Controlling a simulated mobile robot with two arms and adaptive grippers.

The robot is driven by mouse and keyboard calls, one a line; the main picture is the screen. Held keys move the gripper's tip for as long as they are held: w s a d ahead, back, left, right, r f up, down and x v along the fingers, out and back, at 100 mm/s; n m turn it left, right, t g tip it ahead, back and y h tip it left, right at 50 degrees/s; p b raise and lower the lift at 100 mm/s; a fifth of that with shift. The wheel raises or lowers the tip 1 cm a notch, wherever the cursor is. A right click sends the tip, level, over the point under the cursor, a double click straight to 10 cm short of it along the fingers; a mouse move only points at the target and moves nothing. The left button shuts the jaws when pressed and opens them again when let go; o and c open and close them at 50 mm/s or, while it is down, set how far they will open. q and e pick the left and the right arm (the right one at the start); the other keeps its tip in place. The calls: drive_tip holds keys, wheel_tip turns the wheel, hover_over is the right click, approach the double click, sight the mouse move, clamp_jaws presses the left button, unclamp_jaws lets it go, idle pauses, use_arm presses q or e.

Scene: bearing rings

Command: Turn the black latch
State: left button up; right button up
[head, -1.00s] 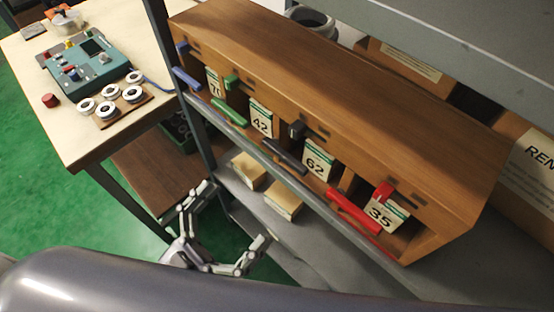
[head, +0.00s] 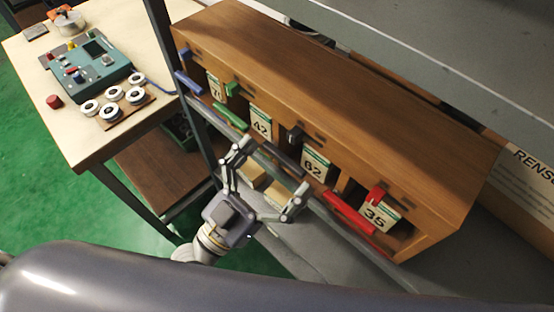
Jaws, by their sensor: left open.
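The black latch (head: 295,133) is a small dark block on the upper front of the wooden cabinet (head: 330,95), above the compartment with the card marked 62 (head: 314,165). A dark bar (head: 283,160) lies low in front of that compartment, partly behind my gripper. My left gripper (head: 271,177) is open and empty, its two fingers spread in front of the cabinet below the latch. It looks apart from the latch, but the exact gap is hard to tell. My right gripper is not in view.
Blue (head: 181,54), green (head: 233,89) and red (head: 374,194) latches sit along the same cabinet front. A grey shelf post (head: 182,95) stands at the left. A table (head: 75,130) holds a teal device (head: 88,62) and several rings. A shelf board overhangs the upper right.

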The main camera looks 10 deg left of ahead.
use_arm(q)
drive_tip(key=c, duration=1.5)
drive_tip(key=n+y+p, duration=0.1)
drive_tip(key=n, duration=0.1)
drive_tip(key=n+t+y+p, duration=0.1)
drive_tip(key=n+p, duration=0.1)
drive_tip(key=shift+r, duration=0.4)
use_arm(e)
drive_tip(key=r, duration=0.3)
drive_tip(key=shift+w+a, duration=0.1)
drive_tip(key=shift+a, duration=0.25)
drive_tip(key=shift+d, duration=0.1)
use_arm(q)
drive_tip(key=o, duration=1.5)
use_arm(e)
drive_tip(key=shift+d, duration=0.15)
use_arm(q)
drive_tip(key=v, duration=1.2)
